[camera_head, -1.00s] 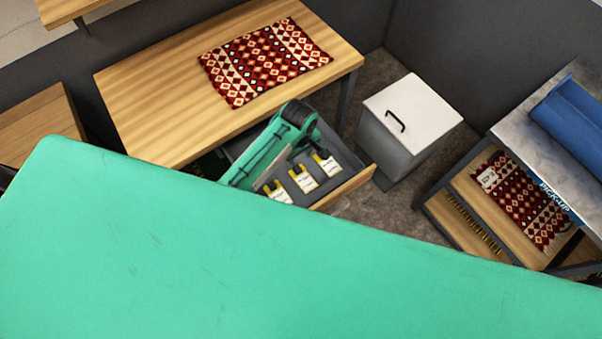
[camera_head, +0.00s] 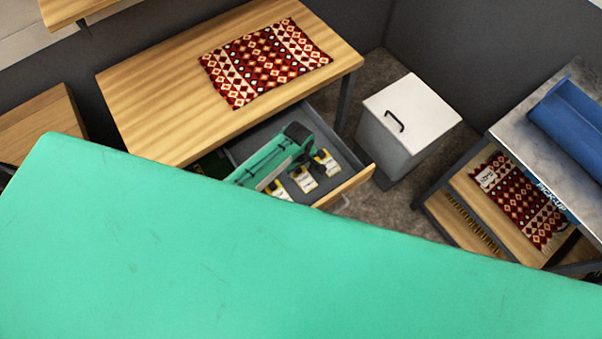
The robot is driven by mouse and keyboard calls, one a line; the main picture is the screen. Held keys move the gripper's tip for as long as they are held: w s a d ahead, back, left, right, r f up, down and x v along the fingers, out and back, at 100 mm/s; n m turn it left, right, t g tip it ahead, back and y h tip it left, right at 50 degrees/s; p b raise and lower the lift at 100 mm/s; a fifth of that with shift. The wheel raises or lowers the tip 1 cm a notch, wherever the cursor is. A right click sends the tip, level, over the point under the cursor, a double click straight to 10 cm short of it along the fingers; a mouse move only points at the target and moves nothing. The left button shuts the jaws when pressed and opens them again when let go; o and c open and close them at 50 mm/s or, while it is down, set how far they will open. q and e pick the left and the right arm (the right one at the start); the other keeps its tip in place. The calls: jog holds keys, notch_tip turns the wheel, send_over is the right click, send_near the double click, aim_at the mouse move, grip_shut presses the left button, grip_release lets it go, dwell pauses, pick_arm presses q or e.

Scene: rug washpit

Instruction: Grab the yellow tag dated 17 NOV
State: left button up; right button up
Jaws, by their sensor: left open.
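Several white tags with yellow ends lie in a row in the open drawer (camera_head: 345,150) under the wooden table. A left tag (camera_head: 277,190), a middle tag (camera_head: 304,181) and a right tag (camera_head: 327,162) show. Their print is too small to read, so I cannot tell which one is dated 17 NOV. My left gripper (camera_head: 309,168) is open, low over the drawer between the middle and right tags. My arm partly covers the tags on the left. I cannot tell whether the fingers touch a tag. My right gripper is not in view.
A red patterned rug lies on the wooden table (camera_head: 150,100) above the drawer. A grey bin with a white lid (camera_head: 410,105) stands right of the drawer. A shelf at the right holds another patterned rug (camera_head: 515,195) and a blue roll (camera_head: 570,115).

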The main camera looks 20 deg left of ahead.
pick_arm(q)
grip_shut()
